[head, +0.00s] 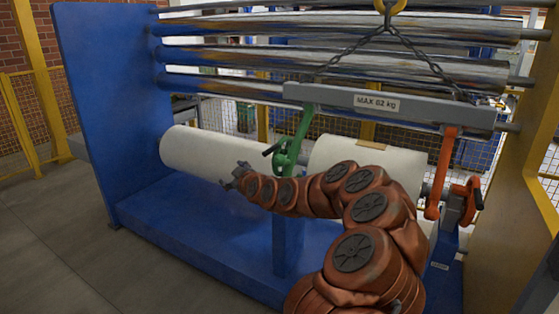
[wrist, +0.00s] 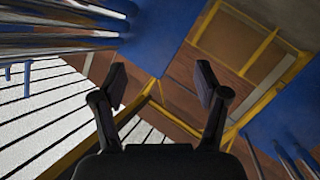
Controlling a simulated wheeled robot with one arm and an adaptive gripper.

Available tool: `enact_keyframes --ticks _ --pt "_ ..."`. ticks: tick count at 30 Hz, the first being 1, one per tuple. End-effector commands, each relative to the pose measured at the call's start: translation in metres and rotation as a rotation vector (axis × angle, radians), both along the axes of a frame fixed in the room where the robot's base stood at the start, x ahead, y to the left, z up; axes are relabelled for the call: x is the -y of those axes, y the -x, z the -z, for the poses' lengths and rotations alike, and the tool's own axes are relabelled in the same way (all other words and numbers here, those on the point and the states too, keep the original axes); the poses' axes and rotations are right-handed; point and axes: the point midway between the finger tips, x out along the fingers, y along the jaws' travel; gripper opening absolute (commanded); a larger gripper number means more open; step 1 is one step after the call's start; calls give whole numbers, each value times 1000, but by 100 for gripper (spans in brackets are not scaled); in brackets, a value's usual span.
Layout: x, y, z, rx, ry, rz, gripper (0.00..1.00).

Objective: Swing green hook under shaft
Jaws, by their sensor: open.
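The green hook (head: 294,143) hangs from the left end of the grey lifting beam (head: 340,97), in the gap between two white rollers. Its lower end overlaps a green part with a dark handle, and I cannot tell whether it touches the shaft, which is hidden there. An orange hook (head: 440,173) hangs from the beam's right end. My gripper (head: 235,177) is left of the green hook, in front of the left white roller (head: 200,151). In the wrist view my gripper (wrist: 162,85) is open, with nothing between its fingers.
A blue frame (head: 115,110) carries the rollers, with several shiny metal rollers (head: 330,55) above. A blue post (head: 287,240) stands below the gap. The right white roller (head: 365,160) is partly behind my arm. Chains hold the beam. Grey floor (head: 60,230) is free at left.

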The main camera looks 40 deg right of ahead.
Motion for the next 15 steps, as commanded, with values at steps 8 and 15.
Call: enact_keyframes --ticks 8,15 --pt "146 41 23 112 208 289 74" --pt "176 54 28 121 264 352 74"
